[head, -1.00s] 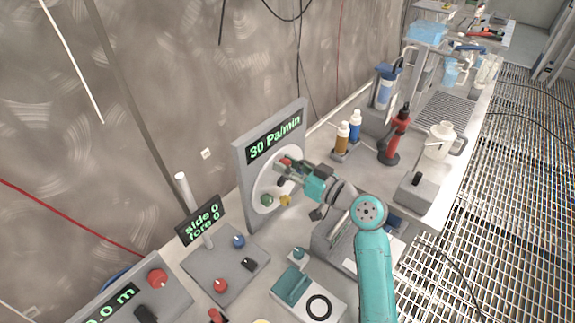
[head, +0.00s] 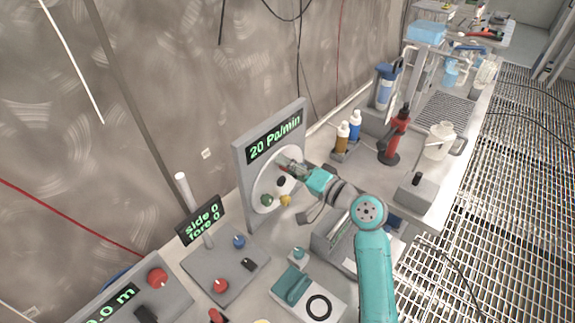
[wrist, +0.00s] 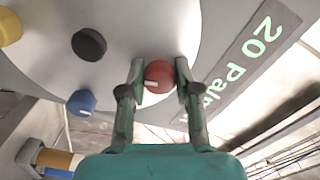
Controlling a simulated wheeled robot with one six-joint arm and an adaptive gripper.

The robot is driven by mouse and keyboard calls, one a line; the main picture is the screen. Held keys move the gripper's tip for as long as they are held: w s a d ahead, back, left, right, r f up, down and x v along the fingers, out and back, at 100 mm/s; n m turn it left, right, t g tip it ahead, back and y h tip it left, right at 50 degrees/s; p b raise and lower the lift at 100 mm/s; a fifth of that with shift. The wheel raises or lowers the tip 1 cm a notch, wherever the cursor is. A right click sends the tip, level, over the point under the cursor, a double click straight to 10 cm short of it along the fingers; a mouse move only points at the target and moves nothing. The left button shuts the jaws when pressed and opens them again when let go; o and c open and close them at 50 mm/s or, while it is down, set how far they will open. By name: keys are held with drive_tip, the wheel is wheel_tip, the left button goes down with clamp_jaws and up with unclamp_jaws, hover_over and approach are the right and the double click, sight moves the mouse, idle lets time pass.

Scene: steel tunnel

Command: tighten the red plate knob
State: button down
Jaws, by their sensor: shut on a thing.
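The red plate knob (wrist: 159,76) shows in the wrist view between the two fingers of my gripper (wrist: 158,85). A white mark line is visible on its face. The fingers are shut on it from both sides. In the head view my gripper (head: 287,168) is at the upper part of the round white plate (head: 262,180) and hides the red knob. The plate sits on a grey upright panel whose display (head: 274,138) reads 20 Pa/min.
Black (wrist: 89,44), yellow (wrist: 8,27) and blue (wrist: 81,103) knobs sit on the plate around the red one; a green knob (head: 267,199) shows low on it. Two small bottles (head: 342,134) stand right of the panel. Another panel with a red knob (head: 221,285) is in front.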

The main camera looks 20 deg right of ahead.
drive_tip(key=shift+m, duration=1.2)
drive_tip(key=c, duration=0.8)
unclamp_jaws()
drive_tip(key=v, duration=1.2)
